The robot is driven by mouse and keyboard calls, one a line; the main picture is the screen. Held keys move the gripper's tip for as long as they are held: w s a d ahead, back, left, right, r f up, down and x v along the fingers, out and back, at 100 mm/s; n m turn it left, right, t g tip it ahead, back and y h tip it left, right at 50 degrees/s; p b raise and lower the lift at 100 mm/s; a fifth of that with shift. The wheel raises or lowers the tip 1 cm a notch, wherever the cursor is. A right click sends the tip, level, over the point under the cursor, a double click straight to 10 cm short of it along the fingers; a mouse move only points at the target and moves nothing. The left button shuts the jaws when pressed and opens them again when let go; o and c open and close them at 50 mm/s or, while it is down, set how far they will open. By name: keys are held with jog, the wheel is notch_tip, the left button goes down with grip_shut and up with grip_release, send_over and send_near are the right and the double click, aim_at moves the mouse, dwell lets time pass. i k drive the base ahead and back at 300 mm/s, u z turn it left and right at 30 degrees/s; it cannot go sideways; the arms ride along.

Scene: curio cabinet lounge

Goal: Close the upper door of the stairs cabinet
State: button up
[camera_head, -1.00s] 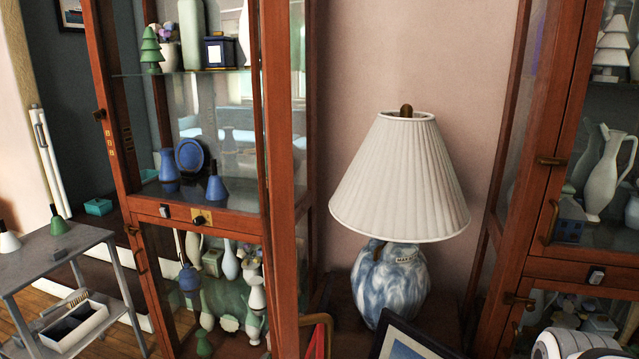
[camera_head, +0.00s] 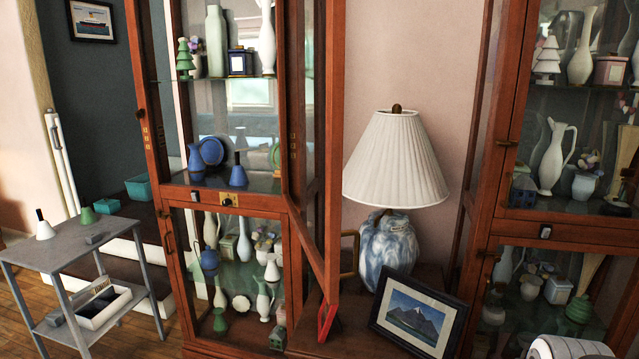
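The left wooden cabinet (camera_head: 160,180), beside steps with white risers, appears to be the stairs cabinet. Its upper door (camera_head: 333,150) stands open, swung out from the cabinet's right side towards me. I see it nearly edge-on, with its lower rail (camera_head: 312,250) slanting down to the right. A brass handle (camera_head: 356,256) shows on the door's right face. The upper compartment is open at the front. The lower glazed door (camera_head: 245,265) looks shut.
A white-shaded lamp (camera_head: 396,165) and a framed mountain picture (camera_head: 415,315) stand on a low surface right of the open door. Another glazed cabinet (camera_head: 500,170) stands at right. A grey side table (camera_head: 75,245) stands at left. Ornaments fill the cabinet shelves.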

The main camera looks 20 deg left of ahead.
aim_at(329, 277)
jog(key=z, duration=0.05)
jog(key=k, duration=0.8)
jog(key=u, duration=1.1)
jog(key=i, duration=1)
jog(key=u, duration=0.2)
jog(key=k, duration=0.55)
jog(key=z, duration=0.85)
jog(key=i, duration=0.65)
jog(key=z, duration=0.2)
